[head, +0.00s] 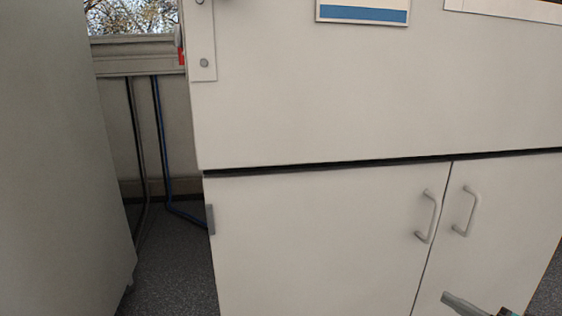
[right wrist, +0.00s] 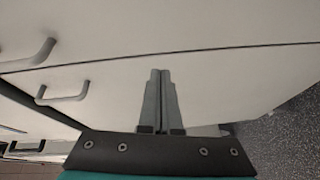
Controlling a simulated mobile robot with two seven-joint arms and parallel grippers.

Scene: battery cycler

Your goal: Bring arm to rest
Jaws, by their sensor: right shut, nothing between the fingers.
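My right gripper (right wrist: 160,75) is shut and empty in the right wrist view, its two grey fingers lying side by side. In the head view a part of it (head: 460,302) shows at the bottom right edge, in front of the white cabinet's lower doors. The left gripper is not in view.
The white cabinet (head: 320,230) fills most of the head view, with two door handles (head: 428,217) (head: 467,211). A grey panel (head: 60,160) stands at the left. Between them is a narrow gap with cables (head: 160,150) and dark floor (head: 170,265).

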